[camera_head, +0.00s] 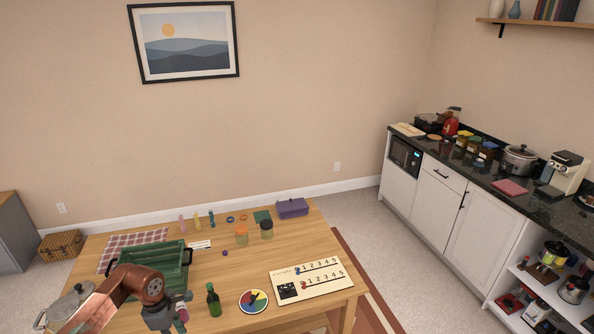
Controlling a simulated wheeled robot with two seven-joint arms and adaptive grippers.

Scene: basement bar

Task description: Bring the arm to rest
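My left arm comes in from the lower left, with its copper-coloured links over the front left of the wooden table (225,290). My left gripper (180,323) hangs at the bottom edge of the view, between the green crate (190,256) and the green bottle (213,300). Its fingers are small and partly cut off, so I cannot tell whether they are open or hold anything. My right gripper is not in view.
A white game board (318,290) and a colour wheel (253,301) lie right of the bottle. Jars (266,229), a purple box (292,208) and a checked cloth (130,240) are farther back. A pot (68,303) stands at left. The table's centre is mostly clear.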

